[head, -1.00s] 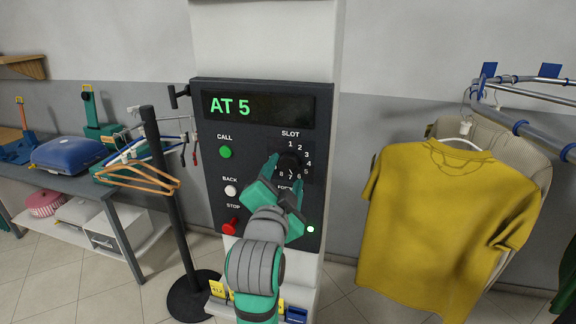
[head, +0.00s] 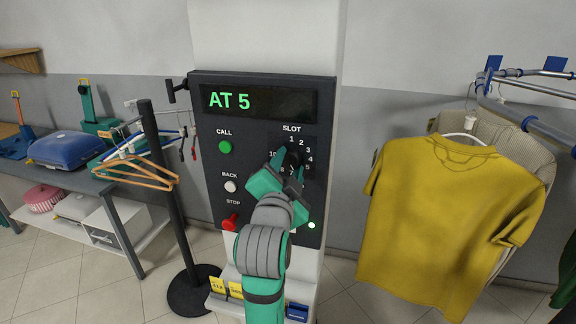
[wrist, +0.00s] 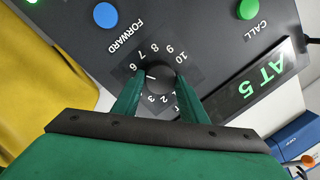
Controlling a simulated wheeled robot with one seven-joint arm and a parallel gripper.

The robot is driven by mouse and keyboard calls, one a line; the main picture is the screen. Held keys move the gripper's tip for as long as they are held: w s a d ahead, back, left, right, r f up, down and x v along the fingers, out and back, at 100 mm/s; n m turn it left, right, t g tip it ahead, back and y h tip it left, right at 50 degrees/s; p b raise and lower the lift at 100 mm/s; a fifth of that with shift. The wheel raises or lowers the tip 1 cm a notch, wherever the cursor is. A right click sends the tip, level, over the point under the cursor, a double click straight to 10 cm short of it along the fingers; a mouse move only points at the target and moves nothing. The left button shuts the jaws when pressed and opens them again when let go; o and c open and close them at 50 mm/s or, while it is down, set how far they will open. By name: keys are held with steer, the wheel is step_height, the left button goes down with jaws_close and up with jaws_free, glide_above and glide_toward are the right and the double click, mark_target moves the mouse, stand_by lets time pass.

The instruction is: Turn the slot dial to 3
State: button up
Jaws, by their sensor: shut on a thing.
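The slot dial (head: 292,158) is a black round knob on the dark control panel (head: 265,125), with numbers around it. In the wrist view the dial (wrist: 152,82) has a short white pointer line, which lies roughly toward the 5–6 side; the exact number is unclear. My gripper (head: 287,166) is shut on the dial, one green finger on each side of it, as the wrist view also shows. The fingers hide some of the numbers. The green display (head: 230,101) reads AT 5.
A green CALL button (head: 225,147), white BACK button (head: 230,186) and red STOP switch (head: 230,222) sit left of the dial. A blue FORWARD button (wrist: 105,14) is close by. A black post (head: 168,190) stands left, a yellow shirt (head: 445,220) hangs right.

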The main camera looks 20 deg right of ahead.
steer(key=shift+d, duration=0.1)
steer(key=n, duration=0.4)
steer(key=shift+r, duration=0.1)
steer(key=n+g, duration=0.1)
steer(key=n, duration=0.3)
steer(key=shift+a, duration=0.2)
steer(key=n, duration=0.3)
steer(key=shift+n, duration=0.3)
steer(key=n, duration=0.2)
steer(key=n+h, duration=0.1)
steer(key=n, duration=0.1)
steer(key=shift+w+a+n+g, duration=0.15)
steer(key=shift+n+g, duration=0.25)
steer(key=o, duration=1)
